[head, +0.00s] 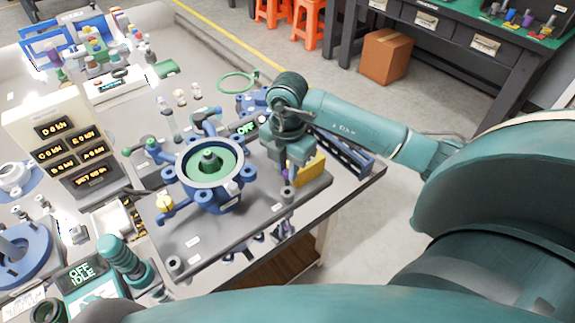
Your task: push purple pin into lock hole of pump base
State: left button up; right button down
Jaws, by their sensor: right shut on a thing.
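The pump base (210,203) is a blue round body with several arms and a green centre, on a grey plate (230,240) in the middle of the head view. My right gripper (291,180) points down over the plate's right side, to the right of the pump base. It is shut on the purple pin (286,175), of which only a small part shows between and beside the fingers. A small grey socket (287,195) is just below the fingertips. The lock hole itself is hidden, and I cannot tell whether the pin is in it. My left gripper is not in view.
A yellow block (312,168) is close to the right gripper. A blue rail (343,153) lies along the table's right edge. A display panel (65,145) stands at left, and a green ring (237,75) lies behind. A cardboard box (386,56) is on the floor.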

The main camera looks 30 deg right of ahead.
aim_at(288, 185)
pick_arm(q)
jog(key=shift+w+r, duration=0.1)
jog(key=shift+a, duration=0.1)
pick_arm(e)
jog(key=shift+f, duration=0.15)
jog(key=shift+f+b, duration=0.55)
jog(key=shift+f, duration=0.05)
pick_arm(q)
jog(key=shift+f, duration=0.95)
pick_arm(e)
jog(key=shift+f, duration=0.4)
pick_arm(q)
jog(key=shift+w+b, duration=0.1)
jog(key=shift+b, duration=0.25)
pick_arm(e)
jog(key=shift+f, duration=0.15)
jog(key=shift+f, duration=0.3)
pick_arm(q)
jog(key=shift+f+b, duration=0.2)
jog(key=shift+b, duration=0.15)
pick_arm(e)
jog(key=shift+f, duration=0.25)
pick_arm(q)
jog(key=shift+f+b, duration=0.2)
jog(key=shift+b, duration=0.5)
pick_arm(e)
jog(key=shift+s+f, duration=0.1)
jog(key=shift+f, duration=0.95)
